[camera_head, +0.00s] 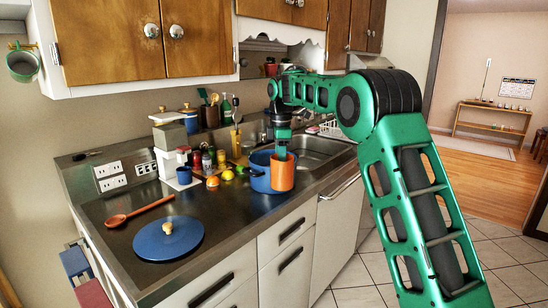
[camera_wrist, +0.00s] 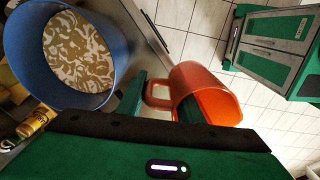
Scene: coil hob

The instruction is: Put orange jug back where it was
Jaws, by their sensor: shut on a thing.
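The orange jug (camera_head: 282,172) is in my gripper (camera_head: 281,150), at the right front side of the blue pot in the head view. In the wrist view the jug (camera_wrist: 206,98) lies across the picture with its handle towards the blue pot, and the gripper is shut on it. One finger shows beside the handle, and part of the other shows at the jug's mouth. The blue pot (camera_head: 258,178) stands open on the worktop near its front edge. The wrist view shows a pale, patterned content in the pot (camera_wrist: 80,50). Whether jug and pot touch, I cannot tell.
A blue lid (camera_head: 165,248) and a wooden spoon (camera_head: 140,211) lie on the worktop (camera_head: 225,222) at the left. The sink (camera_head: 305,150) is to the right. The worktop left of the pot has free room.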

